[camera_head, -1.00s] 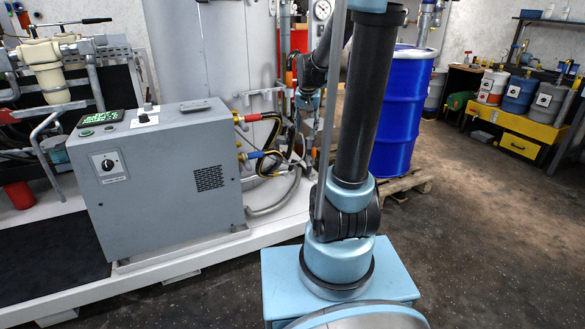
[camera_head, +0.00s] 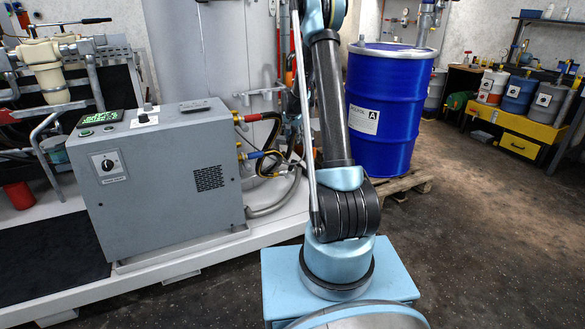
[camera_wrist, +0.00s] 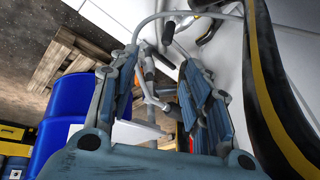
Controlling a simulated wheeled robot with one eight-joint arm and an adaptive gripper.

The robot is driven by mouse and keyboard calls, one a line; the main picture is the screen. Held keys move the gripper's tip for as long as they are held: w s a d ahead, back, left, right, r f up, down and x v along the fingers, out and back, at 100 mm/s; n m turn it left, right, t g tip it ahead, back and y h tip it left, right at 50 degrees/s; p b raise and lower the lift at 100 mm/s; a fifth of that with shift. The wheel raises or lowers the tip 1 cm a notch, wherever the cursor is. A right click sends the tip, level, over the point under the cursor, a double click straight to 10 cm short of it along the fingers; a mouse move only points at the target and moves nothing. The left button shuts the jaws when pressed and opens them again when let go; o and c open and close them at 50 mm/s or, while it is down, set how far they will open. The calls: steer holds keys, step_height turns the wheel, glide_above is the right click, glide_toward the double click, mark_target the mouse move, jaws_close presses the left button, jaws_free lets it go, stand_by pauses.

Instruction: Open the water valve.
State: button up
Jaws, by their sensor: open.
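My gripper (camera_wrist: 161,62) is open in the wrist view, its two blue-grey jointed fingers apart with nothing held. Grey metal pipework with a lever-like part (camera_wrist: 150,92) shows between and beyond the fingers; I cannot tell whether it is the water valve or whether a finger touches it. In the head view my arm hides the gripper and part of the pipework. Hose fittings stand at the grey cabinet's right side, one red and yellow (camera_head: 238,118), one yellow and blue (camera_head: 250,155). I cannot single out the water valve.
A grey cabinet (camera_head: 160,185) stands on a white platform at left. A blue drum (camera_head: 388,115) on a wooden pallet (camera_head: 405,184) stands right of my arm; it also shows in the wrist view (camera_wrist: 72,108). A black-and-yellow curved part (camera_wrist: 268,95) passes close.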

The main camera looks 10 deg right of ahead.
steer(key=m, duration=0.1)
glide_toward(292, 162)
steer(key=x, duration=1.2)
steer(key=shift+d+f, duration=0.1)
steer(key=shift+f, duration=0.05)
jaws_close()
